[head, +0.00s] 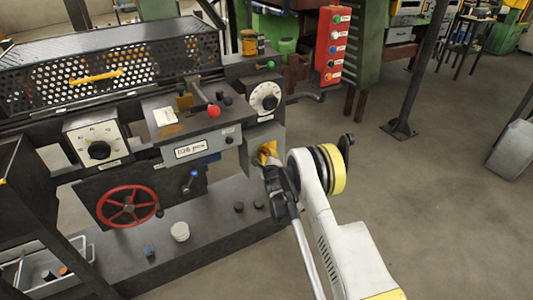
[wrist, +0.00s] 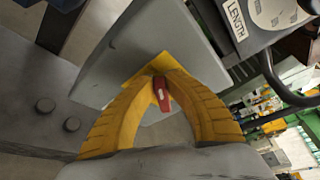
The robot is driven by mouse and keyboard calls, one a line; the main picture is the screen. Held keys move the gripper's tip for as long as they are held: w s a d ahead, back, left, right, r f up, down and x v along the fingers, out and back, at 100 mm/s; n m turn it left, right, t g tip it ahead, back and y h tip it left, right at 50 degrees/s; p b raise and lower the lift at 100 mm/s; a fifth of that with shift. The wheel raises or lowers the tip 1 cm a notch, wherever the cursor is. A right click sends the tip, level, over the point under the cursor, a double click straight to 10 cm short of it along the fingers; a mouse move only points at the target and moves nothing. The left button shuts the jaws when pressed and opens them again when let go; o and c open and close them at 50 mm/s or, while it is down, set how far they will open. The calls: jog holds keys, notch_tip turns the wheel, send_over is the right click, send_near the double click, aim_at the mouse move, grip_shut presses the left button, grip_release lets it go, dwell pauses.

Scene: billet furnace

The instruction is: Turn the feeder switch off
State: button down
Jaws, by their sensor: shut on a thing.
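The switch is a small red handle (wrist: 162,95) with a pale mark, on a yellow plate (wrist: 142,72) fixed to a grey box (wrist: 150,35). In the head view the grey box (head: 266,133) is at the right end of the machine. My gripper (head: 268,158) reaches it there and hides the red handle. In the wrist view the yellow fingers of my gripper (wrist: 160,80) are closed in around the red handle, one on each side. I cannot read any lettering that shows the switch's position.
A white dial (head: 265,96) is above the box, and a red-knobbed lever (head: 213,111) is to its left. A red handwheel (head: 131,206) is lower left. A red button panel (head: 332,48) stands behind. The floor (head: 440,190) to the right is clear.

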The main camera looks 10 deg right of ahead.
aim_at(265, 136)
jog(key=shift+a+f+n+t+h, duration=0.1)
jog(key=shift+f+n+t+h, duration=0.15)
jog(key=shift+n, duration=0.35)
jog(key=shift+a+f+n+t+h, duration=0.1)
jog(key=shift+n+t+h, duration=0.2)
jog(key=shift+n, duration=0.3)
jog(key=shift+d, duration=0.1)
jog(key=c, duration=1.4)
grip_release()
notch_tip(265, 136, up, 10)
jog(key=shift+d, duration=0.1)
